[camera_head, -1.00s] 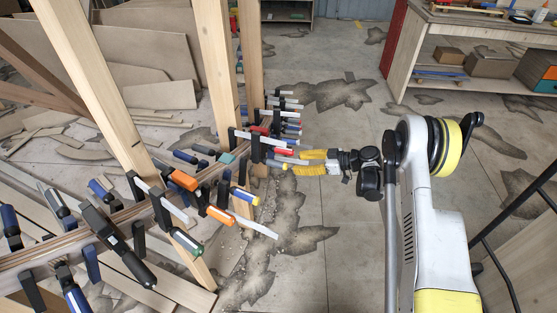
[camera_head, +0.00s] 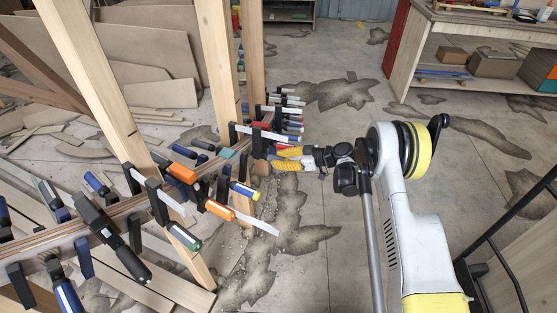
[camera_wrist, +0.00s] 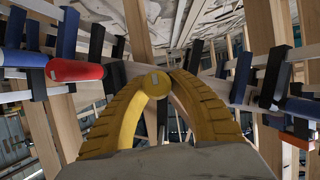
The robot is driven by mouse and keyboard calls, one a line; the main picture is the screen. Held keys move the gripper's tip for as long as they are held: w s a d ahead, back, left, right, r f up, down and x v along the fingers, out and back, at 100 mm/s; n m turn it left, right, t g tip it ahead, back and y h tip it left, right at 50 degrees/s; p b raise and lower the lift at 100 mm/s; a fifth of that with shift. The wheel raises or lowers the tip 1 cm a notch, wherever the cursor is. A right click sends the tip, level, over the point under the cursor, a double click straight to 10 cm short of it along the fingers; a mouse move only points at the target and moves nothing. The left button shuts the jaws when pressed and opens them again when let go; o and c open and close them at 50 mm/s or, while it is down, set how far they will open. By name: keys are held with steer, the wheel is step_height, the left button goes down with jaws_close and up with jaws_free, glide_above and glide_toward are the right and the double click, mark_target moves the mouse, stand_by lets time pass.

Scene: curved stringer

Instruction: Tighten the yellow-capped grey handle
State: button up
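The round yellow cap of the handle (camera_wrist: 156,84) faces the camera in the middle of the wrist view. The yellow ribbed fingers of my gripper (camera_wrist: 157,90) curve in from both sides and close around the handle just behind the cap. The grey body is mostly hidden behind the cap and fingers. In the head view my gripper (camera_head: 276,159) reaches leftward to the clamps on the curved stringer (camera_head: 128,209), and its fingers cover the handle there.
A red-and-blue clamp handle (camera_wrist: 75,70) lies left of my fingers, with dark clamp bars (camera_wrist: 272,78) to the right. Orange (camera_head: 220,210) and blue yellow-tipped (camera_head: 244,190) handles stand nearer along the stringer. Wooden posts (camera_head: 220,80) rise behind.

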jaws_close()
steer(key=shift+m+g+y, duration=0.7)
steer(key=shift+m+g, duration=0.6)
steer(key=shift+m, duration=0.7)
steer(key=shift+w, duration=0.1)
steer(key=o, duration=0.8)
jaws_free()
